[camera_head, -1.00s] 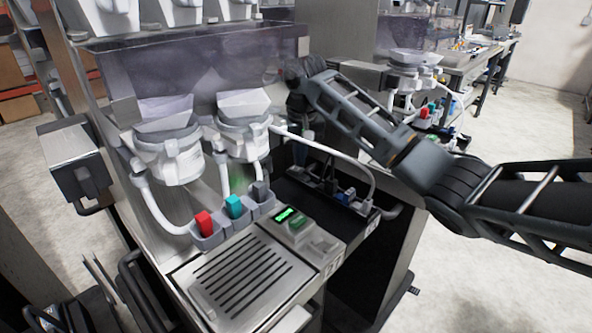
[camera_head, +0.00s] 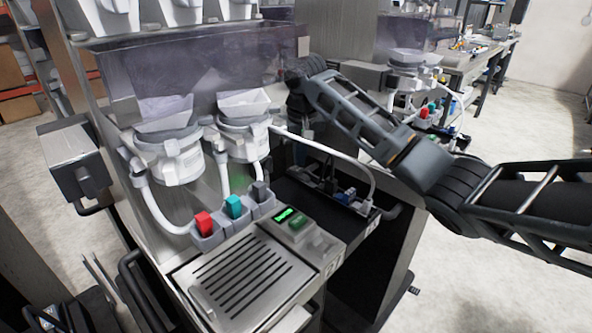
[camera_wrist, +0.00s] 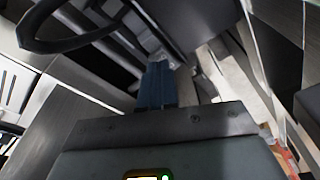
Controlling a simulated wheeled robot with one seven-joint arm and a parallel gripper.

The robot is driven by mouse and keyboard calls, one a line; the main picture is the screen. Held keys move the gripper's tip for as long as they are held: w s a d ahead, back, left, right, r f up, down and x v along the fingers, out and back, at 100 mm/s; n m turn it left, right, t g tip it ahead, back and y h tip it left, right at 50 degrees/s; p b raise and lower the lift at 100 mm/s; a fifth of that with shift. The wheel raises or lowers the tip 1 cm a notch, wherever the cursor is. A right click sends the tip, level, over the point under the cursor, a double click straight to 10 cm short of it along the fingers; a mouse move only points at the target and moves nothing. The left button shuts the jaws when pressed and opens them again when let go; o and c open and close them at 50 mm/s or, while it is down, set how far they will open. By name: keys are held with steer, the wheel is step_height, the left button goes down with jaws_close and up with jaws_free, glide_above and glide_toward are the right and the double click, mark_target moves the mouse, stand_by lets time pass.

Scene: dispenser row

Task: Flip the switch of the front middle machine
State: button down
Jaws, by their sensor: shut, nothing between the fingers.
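A dispenser machine (camera_head: 215,258) fills the middle of the head view, with two white hoppers, a slotted tray and a lit green display (camera_head: 287,215). Red (camera_head: 203,222), teal (camera_head: 233,206) and grey (camera_head: 261,192) levers stand in a row on its front. A black recess (camera_head: 298,196) to their right holds small white and blue parts (camera_head: 347,195). I cannot tell which part is the named switch.
A grey box (camera_head: 75,162) sticks out at the machine's left. A white hose (camera_head: 335,153) arches over the recess. Another machine (camera_head: 413,75) stands behind my arm at the right. Open floor (camera_head: 500,260) lies at the right.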

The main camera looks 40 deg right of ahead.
mark_target(299, 170)
steer(key=shift+f, duration=0.8)
stand_by(0.4)
step_height(299, 170, up, 7)
steer(key=p, duration=0.6)
steer(key=shift+p, duration=0.3)
stand_by(0.6)
